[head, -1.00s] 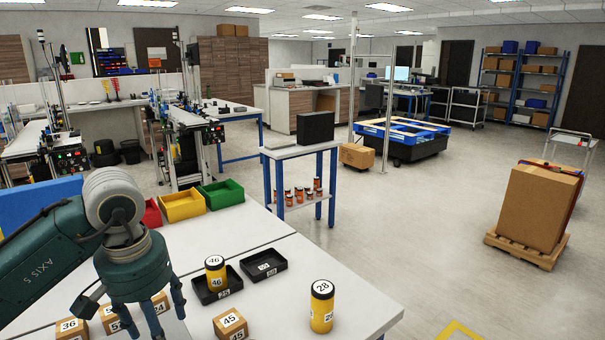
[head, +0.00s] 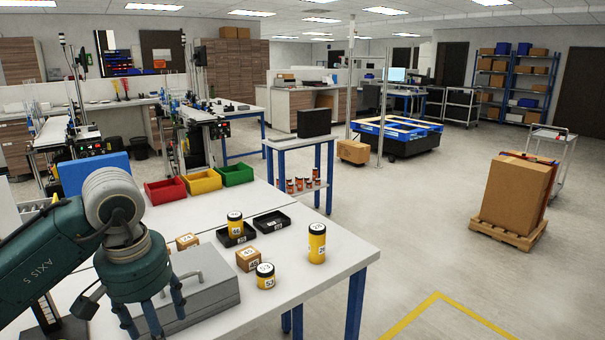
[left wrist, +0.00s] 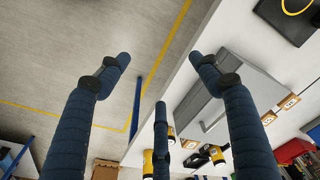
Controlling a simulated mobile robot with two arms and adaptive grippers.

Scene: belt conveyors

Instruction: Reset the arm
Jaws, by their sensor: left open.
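My left arm comes in from the left in the head view, and its three-fingered left gripper (head: 150,318) hangs over the table (head: 335,262), in front of a grey case (head: 205,300). In the left wrist view the fingers of the left gripper (left wrist: 165,85) are spread apart with nothing between them. The grey case (left wrist: 236,85) shows beyond the right finger there. My right gripper is in neither view.
Yellow jars (head: 317,243), small cardboard boxes (head: 249,259) and black trays (head: 272,220) stand on the table. Red (head: 166,191), yellow (head: 203,181) and green (head: 236,174) bins sit at its back. Open floor (head: 430,240) lies to the right.

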